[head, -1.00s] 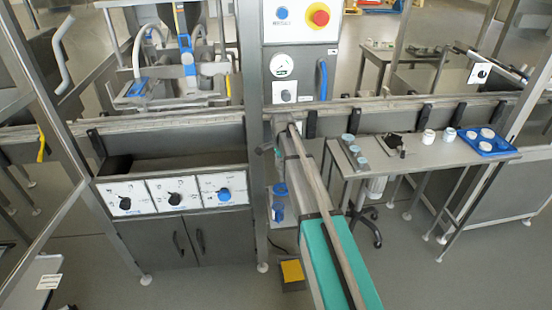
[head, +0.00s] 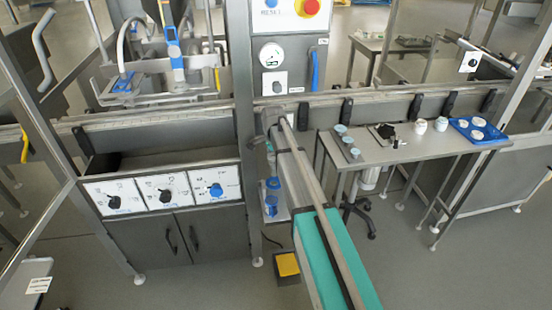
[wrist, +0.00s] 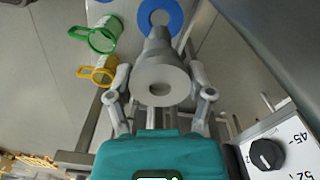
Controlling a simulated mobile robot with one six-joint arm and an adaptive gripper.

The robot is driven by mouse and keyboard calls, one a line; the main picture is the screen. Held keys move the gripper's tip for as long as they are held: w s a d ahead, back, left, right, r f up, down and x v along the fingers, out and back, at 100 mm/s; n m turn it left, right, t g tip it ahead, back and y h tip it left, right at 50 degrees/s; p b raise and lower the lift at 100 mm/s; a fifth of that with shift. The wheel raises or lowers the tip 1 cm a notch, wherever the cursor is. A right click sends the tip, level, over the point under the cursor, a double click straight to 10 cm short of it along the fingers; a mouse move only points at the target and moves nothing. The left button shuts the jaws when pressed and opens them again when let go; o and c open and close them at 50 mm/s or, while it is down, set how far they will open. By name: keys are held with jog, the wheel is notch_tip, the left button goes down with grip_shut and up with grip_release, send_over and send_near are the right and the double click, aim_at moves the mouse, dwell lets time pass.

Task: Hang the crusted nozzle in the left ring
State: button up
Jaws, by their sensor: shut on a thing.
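In the wrist view my gripper (wrist: 161,97) is shut on a grey nozzle (wrist: 172,82), with one finger on each side. Its wide round end with a central hole faces the camera, and its narrower end points to the top of the picture. I cannot make out the crust. A blue ring (wrist: 148,22) shows behind the narrow end; the nozzle overlaps its lower edge in the picture, and I cannot tell whether they touch. I cannot tell which ring is the left one. In the head view the gripper and nozzle do not show.
A green cup (wrist: 103,36) and a yellow cup (wrist: 101,74) with loop handles lie left of the nozzle. A knob panel (wrist: 275,150) is close on the right. In the head view, a side table (head: 385,152) holds jars and a blue tray (head: 492,138).

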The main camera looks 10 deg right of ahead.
aim_at(273, 165)
jog(key=shift+f+b, duration=1.55)
jog(key=shift+f, duration=0.25)
notch_tip(273, 165, down, 7)
jog(key=b, duration=0.6)
jog(key=shift+r+b, duration=0.15)
jog(key=shift+b, duration=0.25)
dwell(4.8)
